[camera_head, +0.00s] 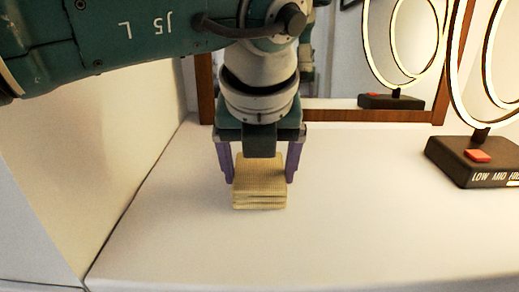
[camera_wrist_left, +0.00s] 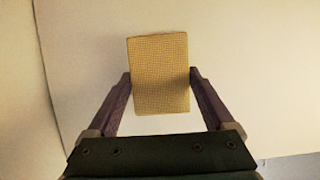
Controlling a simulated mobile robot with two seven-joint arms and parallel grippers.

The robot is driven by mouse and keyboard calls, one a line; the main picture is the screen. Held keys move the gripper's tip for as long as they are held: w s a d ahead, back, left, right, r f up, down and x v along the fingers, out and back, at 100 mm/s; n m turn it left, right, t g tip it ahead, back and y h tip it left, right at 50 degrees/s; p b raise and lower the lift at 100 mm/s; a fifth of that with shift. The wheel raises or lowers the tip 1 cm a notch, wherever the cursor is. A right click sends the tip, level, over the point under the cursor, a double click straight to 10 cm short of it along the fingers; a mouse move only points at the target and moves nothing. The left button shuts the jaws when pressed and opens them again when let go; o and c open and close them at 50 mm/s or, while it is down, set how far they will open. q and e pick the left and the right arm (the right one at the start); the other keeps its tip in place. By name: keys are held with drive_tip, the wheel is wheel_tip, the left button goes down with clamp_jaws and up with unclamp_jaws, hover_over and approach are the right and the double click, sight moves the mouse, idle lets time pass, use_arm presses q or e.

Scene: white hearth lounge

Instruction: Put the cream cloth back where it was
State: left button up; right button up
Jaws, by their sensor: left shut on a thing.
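The cream cloth (camera_head: 260,190) is a folded, layered square with a woven texture. In the head view it is at the white surface near the middle; I cannot tell whether it rests on it or is just above. My left gripper (camera_head: 260,176) comes down from above with one purple finger on each side of the cloth, shut on it. In the left wrist view the cloth (camera_wrist_left: 159,75) sits between the two fingertips (camera_wrist_left: 160,78) and extends beyond them. My right gripper is not in view.
A ring lamp with a dark base (camera_head: 474,161) and red button stands at the right. Behind is a wood-framed mirror (camera_head: 378,116) that reflects the lamp. A pale wall (camera_head: 95,150) bounds the left. The white surface (camera_head: 370,225) is clear in front and to the right.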

use_arm(q)
drive_tip(key=shift+f, duration=0.1)
drive_tip(key=o, duration=0.9)
drive_tip(key=shift+r, duration=0.55)
drive_tip(key=p+v, duration=0.2)
drive_tip(key=v, duration=0.9)
drive_tip(key=shift+s, duration=0.2)
